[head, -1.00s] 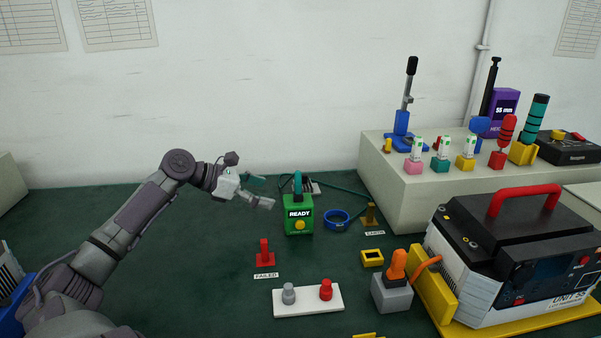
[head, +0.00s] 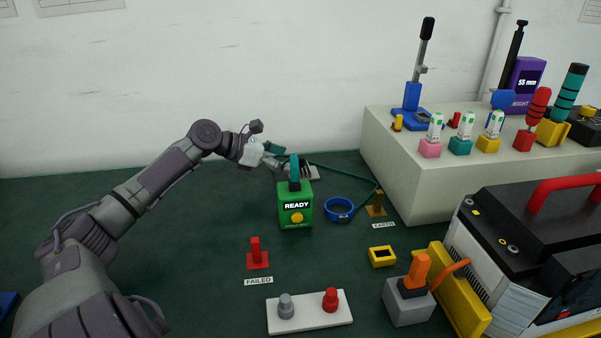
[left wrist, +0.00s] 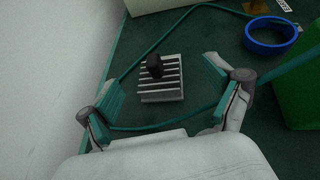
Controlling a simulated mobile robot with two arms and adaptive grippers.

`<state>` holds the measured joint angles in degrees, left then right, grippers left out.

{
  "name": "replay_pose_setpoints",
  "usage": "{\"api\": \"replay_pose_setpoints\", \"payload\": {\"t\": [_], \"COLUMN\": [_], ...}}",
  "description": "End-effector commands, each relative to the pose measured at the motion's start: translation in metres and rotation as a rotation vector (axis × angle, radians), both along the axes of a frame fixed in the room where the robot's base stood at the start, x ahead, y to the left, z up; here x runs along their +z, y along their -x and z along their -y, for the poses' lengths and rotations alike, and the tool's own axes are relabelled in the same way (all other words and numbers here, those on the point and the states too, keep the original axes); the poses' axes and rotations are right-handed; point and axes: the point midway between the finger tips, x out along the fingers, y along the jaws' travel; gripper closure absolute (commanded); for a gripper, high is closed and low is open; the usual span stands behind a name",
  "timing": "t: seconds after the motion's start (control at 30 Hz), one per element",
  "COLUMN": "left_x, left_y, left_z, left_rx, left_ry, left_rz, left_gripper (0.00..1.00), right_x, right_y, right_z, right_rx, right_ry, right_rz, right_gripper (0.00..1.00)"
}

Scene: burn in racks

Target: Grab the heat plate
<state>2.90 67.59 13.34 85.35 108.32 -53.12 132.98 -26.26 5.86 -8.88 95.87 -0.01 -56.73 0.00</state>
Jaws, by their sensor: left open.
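A grey ribbed plate with a black knob, which looks like the heat plate (left wrist: 160,92), lies flat on the dark green mat in the left wrist view. In the head view only a bit of the plate (head: 313,172) shows behind the green READY box. My left gripper (head: 279,160) is behind and beside that box. In the left wrist view my left gripper (left wrist: 165,88) is open and empty, its teal-padded fingers on either side of the plate in the picture. Whether it touches the plate cannot be told. My right gripper is not in view.
The green READY box (head: 297,216) with a teal handle stands close to my left gripper. A teal cord (left wrist: 130,127) runs around the plate. A blue ring (head: 339,210) lies to the right. A red FAILED peg (head: 257,254) stands in front.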

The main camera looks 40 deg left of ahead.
Motion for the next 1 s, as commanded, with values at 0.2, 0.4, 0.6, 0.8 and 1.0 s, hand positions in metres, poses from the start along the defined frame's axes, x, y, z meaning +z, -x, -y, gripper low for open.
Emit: {"api": "replay_pose_setpoints", "payload": {"t": [0.2, 0.4, 0.6, 0.8, 1.0], "left_x": [-0.006, -0.019, -0.028, -0.029, -0.029], "left_y": [-0.009, -0.03, -0.045, -0.046, -0.046], "left_z": [0.003, 0.009, 0.016, 0.017, 0.017], "left_rx": [0.0, 0.0, 0.001, 0.001, 0.0], "left_ry": [0.0, 0.001, 0.0, -0.001, 0.0], "left_rz": [0.001, 0.003, 0.001, -0.001, -0.001], "left_gripper": [0.09, 0.09, 0.09, 0.09, 0.32], "right_x": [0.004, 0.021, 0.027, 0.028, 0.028], "right_y": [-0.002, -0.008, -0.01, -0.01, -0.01], "right_z": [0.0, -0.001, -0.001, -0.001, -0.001], "right_rx": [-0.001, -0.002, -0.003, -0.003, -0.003], "right_ry": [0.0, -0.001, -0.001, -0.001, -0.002], "right_rz": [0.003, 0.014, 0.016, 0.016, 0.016], "right_gripper": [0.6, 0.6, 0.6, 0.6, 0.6]}}
